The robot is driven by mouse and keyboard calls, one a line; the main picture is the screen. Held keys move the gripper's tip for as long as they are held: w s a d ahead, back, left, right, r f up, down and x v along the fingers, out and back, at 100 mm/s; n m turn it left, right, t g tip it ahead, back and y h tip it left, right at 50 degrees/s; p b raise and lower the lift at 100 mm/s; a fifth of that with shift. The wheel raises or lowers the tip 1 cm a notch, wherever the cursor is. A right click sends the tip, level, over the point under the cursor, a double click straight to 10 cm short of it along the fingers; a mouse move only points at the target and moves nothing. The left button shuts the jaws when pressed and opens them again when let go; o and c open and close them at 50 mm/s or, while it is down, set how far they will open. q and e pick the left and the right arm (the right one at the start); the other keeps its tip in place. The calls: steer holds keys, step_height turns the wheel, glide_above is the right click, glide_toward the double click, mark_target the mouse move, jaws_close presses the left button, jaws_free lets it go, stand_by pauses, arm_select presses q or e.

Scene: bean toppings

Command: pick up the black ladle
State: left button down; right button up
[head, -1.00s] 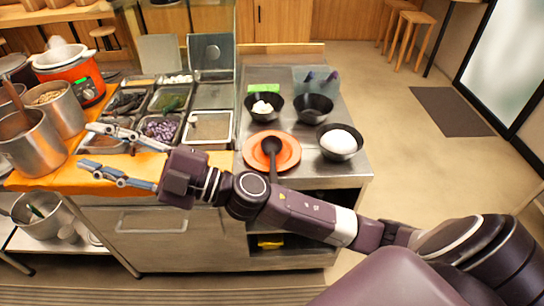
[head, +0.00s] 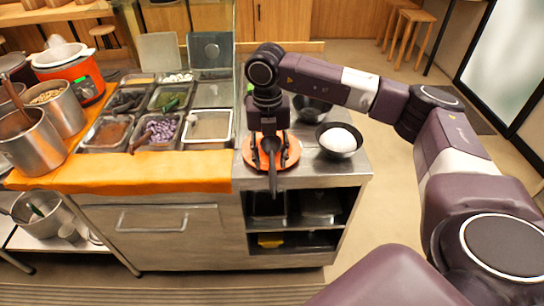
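The black ladle (head: 273,182) lies across the orange plate (head: 292,157) at the right end of the counter, its dark lower part pointing towards the counter's front edge. My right gripper (head: 271,158) points down over the plate from above. Its fingers look spread, one on each side of the ladle. I see no clear contact between fingers and ladle. The gripper's body and wrist hide the ladle's upper part and the back of the plate. My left gripper is not in view.
A black bowl of white food (head: 340,141) stands close right of the plate. Another black bowl (head: 312,108) is behind, partly hidden by my arm. Topping pans (head: 208,126) fill the counter to the left. Steel pots (head: 32,140) stand at far left.

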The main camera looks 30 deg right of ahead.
mark_target(273, 178)
steer(key=shift+s+d+f, duration=0.1)
steer(key=shift+d+f, duration=0.2)
steer(key=f, duration=0.2)
steer(key=f+p, duration=0.1)
steer(key=f, duration=0.1)
steer(key=f+p, duration=0.1)
steer(key=f, duration=0.1)
steer(key=shift+s+f, duration=0.2)
steer(key=shift+s, duration=0.1)
steer(key=shift+a+f, duration=0.1)
steer(key=shift+f, duration=0.25)
steer(key=shift+w, duration=0.1)
steer(key=shift+c, duration=0.5)
jaws_close()
